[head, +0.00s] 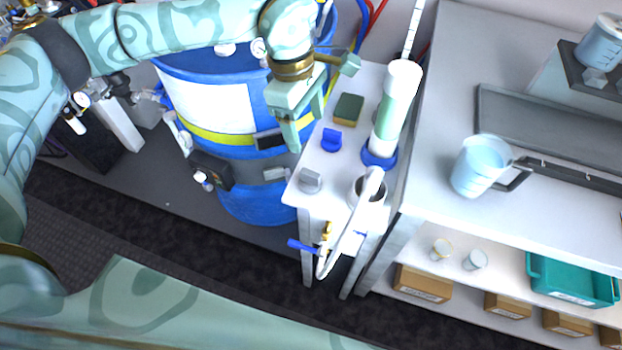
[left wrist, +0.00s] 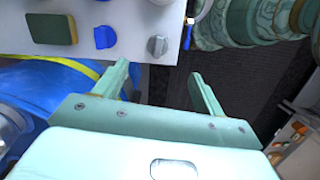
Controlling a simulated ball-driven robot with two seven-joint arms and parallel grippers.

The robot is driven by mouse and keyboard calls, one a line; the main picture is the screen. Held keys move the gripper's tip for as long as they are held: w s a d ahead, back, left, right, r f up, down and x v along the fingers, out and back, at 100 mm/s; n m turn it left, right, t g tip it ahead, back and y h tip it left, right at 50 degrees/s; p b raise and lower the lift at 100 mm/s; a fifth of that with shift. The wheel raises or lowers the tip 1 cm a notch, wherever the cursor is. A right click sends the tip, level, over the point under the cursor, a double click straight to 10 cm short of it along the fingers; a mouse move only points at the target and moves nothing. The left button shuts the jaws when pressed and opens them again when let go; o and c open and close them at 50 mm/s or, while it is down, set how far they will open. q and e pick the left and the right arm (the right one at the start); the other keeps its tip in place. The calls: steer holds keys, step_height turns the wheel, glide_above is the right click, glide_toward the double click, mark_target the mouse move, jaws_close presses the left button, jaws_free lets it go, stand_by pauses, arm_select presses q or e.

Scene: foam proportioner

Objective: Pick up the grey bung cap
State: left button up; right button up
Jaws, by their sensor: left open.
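The grey bung cap (head: 311,180) stands on the near left corner of the small white table, with a raised grip on its top. It also shows in the left wrist view (left wrist: 157,46), beyond the fingertips and roughly centred between them. My left gripper (head: 306,132) is open and empty, with its fingers pointing down by the table's left edge, farther back than the cap and apart from it. In the left wrist view its two fingers (left wrist: 160,88) are spread wide. My right gripper is not in view.
A blue cap (head: 331,140) and a green-yellow sponge (head: 348,109) sit behind the grey cap. A clear cylinder in a blue base (head: 379,157) and a white hose (head: 350,225) stand to the right. A blue drum (head: 235,110) is left of the table.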

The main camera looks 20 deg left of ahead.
arm_select(q)
steer(key=b, duration=0.2)
glide_toward(309, 173)
steer(key=f, duration=0.1)
steer(key=d+f, duration=0.1)
steer(key=f, duration=0.1)
steer(key=d+f, duration=0.1)
steer(key=f, duration=0.1)
steer(key=shift+f, duration=0.1)
step_height(309, 173, down, 5)
steer(key=shift+a+r+b, duration=0.15)
steer(key=shift+b, duration=0.6)
steer(key=shift+f, duration=0.4)
steer(key=shift+c, duration=0.2)
steer(key=c, duration=1)
steer(key=shift+s, duration=0.15)
jaws_close()
